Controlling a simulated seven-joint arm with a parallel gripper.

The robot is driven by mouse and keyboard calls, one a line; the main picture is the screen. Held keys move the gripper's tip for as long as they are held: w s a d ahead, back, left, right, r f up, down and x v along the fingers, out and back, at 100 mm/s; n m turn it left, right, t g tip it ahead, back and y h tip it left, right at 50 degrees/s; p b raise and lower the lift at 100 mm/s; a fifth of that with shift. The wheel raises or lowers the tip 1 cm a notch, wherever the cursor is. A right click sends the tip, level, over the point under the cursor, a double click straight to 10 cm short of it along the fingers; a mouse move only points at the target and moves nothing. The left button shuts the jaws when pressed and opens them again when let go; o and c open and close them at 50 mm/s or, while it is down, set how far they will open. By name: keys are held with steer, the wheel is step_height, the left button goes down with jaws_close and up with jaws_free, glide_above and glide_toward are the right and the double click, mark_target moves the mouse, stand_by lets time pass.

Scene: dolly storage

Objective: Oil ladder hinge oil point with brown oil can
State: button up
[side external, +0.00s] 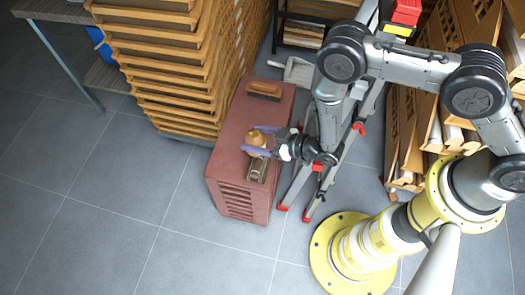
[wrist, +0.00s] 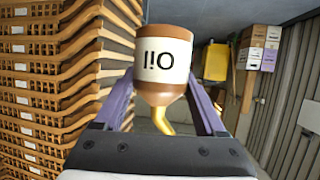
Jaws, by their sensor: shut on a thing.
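The brown oil can (side external: 257,138) is held between the purple fingers of my gripper (side external: 261,143), which is shut on it over the red cabinet. In the wrist view the oil can (wrist: 164,55) fills the space between the fingers of my gripper (wrist: 163,90). Its white label reads "Oil" upside down, and its yellow spout points to the bottom of that picture. The grey ladder (side external: 299,184) with red feet stands to the right of the cabinet, partly hidden by my arm. I cannot make out its hinge oil point.
The red cabinet (side external: 225,165) bears a brush (side external: 264,90) and a small metal-and-wood tool (side external: 256,169). Stacked wooden trays (side external: 170,75) stand behind left. A dustpan (side external: 291,70) lies between cabinet and ladder. Wooden parts (side external: 408,150) crowd the right. Floor at front left is clear.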

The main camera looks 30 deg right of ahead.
steer(key=w+d+r, duration=0.4)
steer(key=w+r, duration=0.2)
steer(key=r, duration=0.4)
steer(key=w+d+r, duration=0.3)
steer(key=w+r, duration=0.3)
steer(key=r, duration=0.3)
steer(key=w+d+r, duration=0.4)
steer(key=w+r, duration=0.3)
steer(key=r, duration=0.3)
steer(key=s+d+r+n+g+y, duration=0.1)
steer(key=d+r+n, duration=0.1)
steer(key=d+r, duration=0.95)
steer(key=s+d+r+n+g+y, duration=0.15)
steer(key=d+r, duration=0.55)
steer(key=r, duration=0.9)
steer(key=r+v, duration=0.1)
steer(key=v, duration=0.8)
steer(key=s+d+f+m, duration=0.1)
steer(key=d+f, duration=0.2)
steer(key=f, duration=0.3)
steer(key=s+d+f+m+t+h, duration=0.1)
steer(key=d+f, duration=0.2)
steer(key=f, duration=0.4)
steer(key=s+d+f+m+t+h, duration=0.1)
steer(key=s+d+f, duration=0.1)
steer(key=f, duration=0.5)
steer(key=shift+d, duration=0.85)
steer(key=shift+s+d+f, duration=0.1)
steer(key=shift+d+f, duration=0.05)
steer(key=shift+f, duration=0.25)
